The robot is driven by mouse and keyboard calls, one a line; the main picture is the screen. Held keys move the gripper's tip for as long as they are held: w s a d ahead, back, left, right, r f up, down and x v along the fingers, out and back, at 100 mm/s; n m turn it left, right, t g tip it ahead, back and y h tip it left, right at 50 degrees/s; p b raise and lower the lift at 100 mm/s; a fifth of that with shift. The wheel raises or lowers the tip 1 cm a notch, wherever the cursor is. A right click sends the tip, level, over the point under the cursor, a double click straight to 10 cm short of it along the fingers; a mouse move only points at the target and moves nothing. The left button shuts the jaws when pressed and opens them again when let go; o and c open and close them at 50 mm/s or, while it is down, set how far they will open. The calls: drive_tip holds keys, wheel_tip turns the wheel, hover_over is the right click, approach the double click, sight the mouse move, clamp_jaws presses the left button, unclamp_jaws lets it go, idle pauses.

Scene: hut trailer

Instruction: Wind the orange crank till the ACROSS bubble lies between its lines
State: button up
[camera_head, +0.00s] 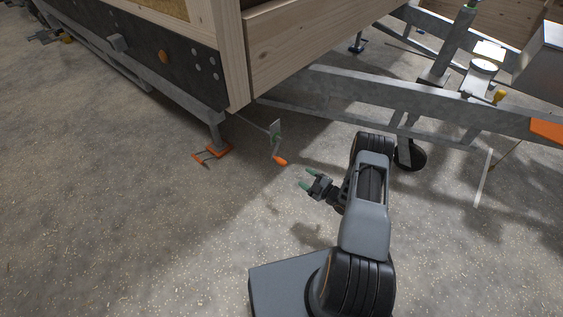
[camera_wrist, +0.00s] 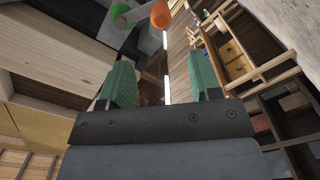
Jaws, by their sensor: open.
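The orange crank (camera_head: 280,160) hangs at the end of a thin rod that comes out from under the trailer corner. Its orange grip points down and to the right. My gripper (camera_head: 306,179) is open and empty, a short way below and right of the grip, apart from it. In the wrist view the orange grip (camera_wrist: 160,14) shows at the top edge, beyond my two green fingertips (camera_wrist: 160,85), with a green part beside it. The ACROSS bubble and its lines cannot be made out in either view.
An orange foot (camera_head: 212,154) under a trailer leg stands on the floor left of the crank. The timber hut wall (camera_head: 300,40) overhangs behind the crank. The trailer's drawbar (camera_head: 375,92) and a dark wheel (camera_head: 411,156) lie right. The concrete floor at left is free.

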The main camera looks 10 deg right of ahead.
sight(281, 162)
drive_tip(key=b+x, duration=0.3)
drive_tip(key=x, duration=1)
drive_tip(key=shift+a, duration=0.2)
drive_tip(key=shift+c, duration=0.5)
clamp_jaws()
